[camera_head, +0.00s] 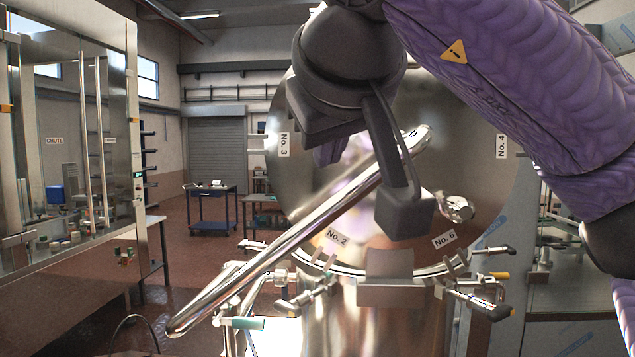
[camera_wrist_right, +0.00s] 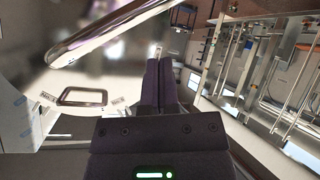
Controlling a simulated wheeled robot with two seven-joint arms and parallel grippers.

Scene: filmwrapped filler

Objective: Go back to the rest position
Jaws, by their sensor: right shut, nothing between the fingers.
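My right arm, in a purple quilted sleeve, comes in from the upper right in the head view. Its dark wrist hides most of my right gripper (camera_head: 327,153); only a small purple-grey part shows below it. In the right wrist view my right gripper (camera_wrist_right: 158,68) has its two dark fingers together with nothing between them. A long polished steel bar (camera_head: 290,245) slants across the head view behind my wrist. The bar (camera_wrist_right: 110,35) also shows at the upper left of the wrist view, apart from the fingers. My left gripper is not in view.
A large round steel lid (camera_head: 480,110) stands raised behind my wrist, above a steel vessel (camera_head: 375,325) with several clamps around its rim. A glazed machine (camera_head: 120,130) stands at the left. A blue cart (camera_head: 212,205) is farther back. Open floor lies between machine and vessel.

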